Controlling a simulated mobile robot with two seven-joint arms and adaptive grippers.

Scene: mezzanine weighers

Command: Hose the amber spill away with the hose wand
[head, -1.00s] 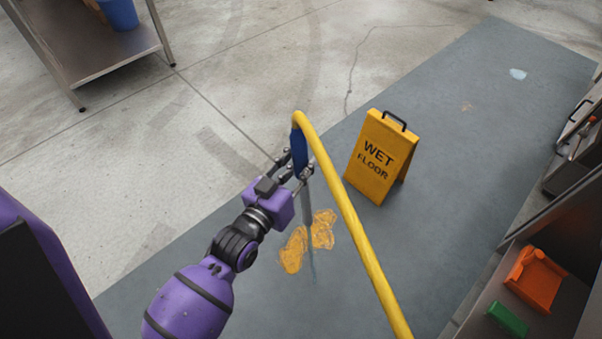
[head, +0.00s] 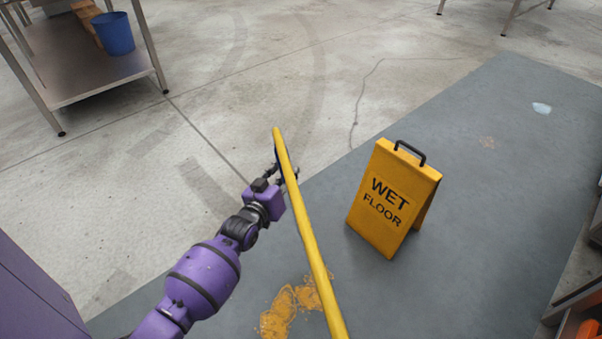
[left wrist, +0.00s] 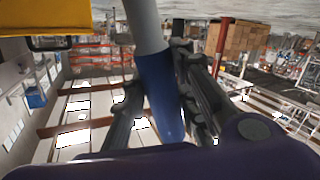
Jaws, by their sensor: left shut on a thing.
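My left gripper (head: 284,172) is shut on the blue handle of the hose wand, which shows in the left wrist view (left wrist: 160,92) with its grey tube. In the head view the yellow hose (head: 307,232) runs from the gripper toward the bottom edge and hides most of the wand. The amber spill (head: 277,316) lies on the grey floor strip, below the gripper in the picture, partly behind the hose and near the bottom edge. No water jet is visible. My right gripper is not in view.
A yellow wet floor sign (head: 392,198) stands on the grey strip (head: 470,225), right of the hose. A steel table (head: 95,75) with a blue bucket (head: 113,34) is at upper left. A pale patch (head: 541,108) and faint brown spot (head: 487,143) mark the strip farther back.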

